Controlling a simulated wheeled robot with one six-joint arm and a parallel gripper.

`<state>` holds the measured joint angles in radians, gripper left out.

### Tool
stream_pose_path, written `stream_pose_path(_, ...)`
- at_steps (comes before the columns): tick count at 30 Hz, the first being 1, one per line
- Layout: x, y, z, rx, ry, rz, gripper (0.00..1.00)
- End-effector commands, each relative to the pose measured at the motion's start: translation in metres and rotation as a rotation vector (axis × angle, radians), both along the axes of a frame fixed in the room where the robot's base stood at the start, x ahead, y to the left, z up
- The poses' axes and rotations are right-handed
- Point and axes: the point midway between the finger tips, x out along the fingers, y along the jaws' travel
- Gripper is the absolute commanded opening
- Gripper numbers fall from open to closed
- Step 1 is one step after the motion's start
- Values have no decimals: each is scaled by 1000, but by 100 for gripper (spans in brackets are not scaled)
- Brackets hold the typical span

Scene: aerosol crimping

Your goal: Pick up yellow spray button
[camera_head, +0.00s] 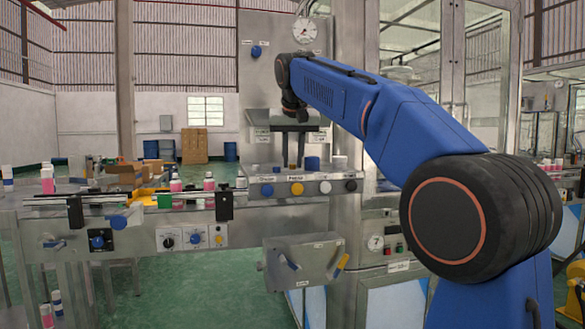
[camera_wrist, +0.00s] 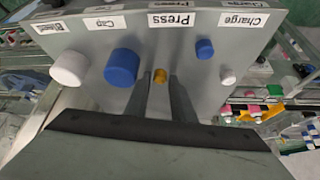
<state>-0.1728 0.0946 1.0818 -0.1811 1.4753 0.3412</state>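The yellow spray button (camera_wrist: 160,76) shows small between my two fingertips in the wrist view, beside the larger blue cylinder. In the head view it is too small and too covered by the fingers to make out clearly. My gripper (camera_head: 293,158) points down over the top of the steel machine panel. In the wrist view my gripper (camera_wrist: 161,80) is open, with one dark finger on each side of the button. A narrow gap seems to show around the button; I cannot tell whether either finger touches it.
A blue cylinder (camera_wrist: 122,67) and a white one (camera_wrist: 70,68) stand close to the left finger in the wrist view. A small blue part (camera_wrist: 205,48) and a small white part (camera_wrist: 228,76) are to the right. A conveyor (camera_head: 130,198) with bottles runs at left.

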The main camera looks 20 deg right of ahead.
Motion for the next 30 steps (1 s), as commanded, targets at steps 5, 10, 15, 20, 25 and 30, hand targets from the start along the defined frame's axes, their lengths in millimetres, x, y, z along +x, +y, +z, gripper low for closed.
stream_pose_path(5,0,0,0,0,0,0,0)
stream_pose_path(10,0,0,0,0,0,0,0)
stream_pose_path(15,0,0,6,0,0,0,0)
stream_pose_path(20,1,0,24,1,-2,0,0)
stream_pose_path(25,1,0,51,1,-2,0,0)
stream_pose_path(30,1,0,74,0,-1,0,0)
